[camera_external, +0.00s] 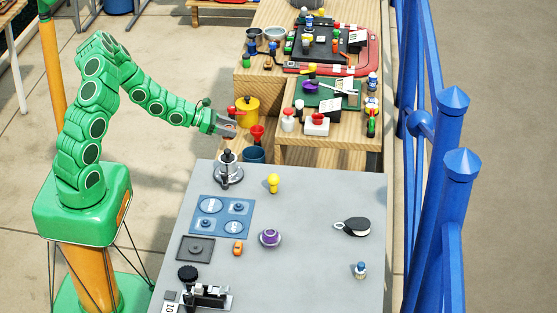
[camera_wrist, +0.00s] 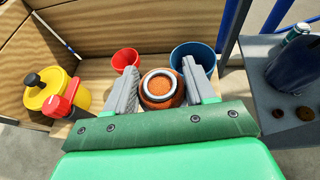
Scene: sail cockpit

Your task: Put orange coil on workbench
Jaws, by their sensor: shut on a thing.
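The orange coil (camera_wrist: 160,83), a round orange-brown thing with a pale ring around its top, sits between the two grey fingers of my gripper (camera_wrist: 162,92) in the wrist view. My gripper is shut on it. In the external view my gripper (camera_external: 226,126) is held in the air beyond the far left corner of the grey workbench (camera_external: 320,205), and the coil is mostly hidden by the fingers. The workbench's upper surface has bare room in its middle and right.
A yellow pot (camera_external: 247,112), a red cup (camera_external: 257,132) and a blue cup (camera_external: 253,155) stand near my gripper. On the workbench are a metal press (camera_external: 229,172), a yellow bulb (camera_external: 273,182), a blue tray (camera_external: 222,217) and a purple item (camera_external: 270,237). Blue railings run along the right.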

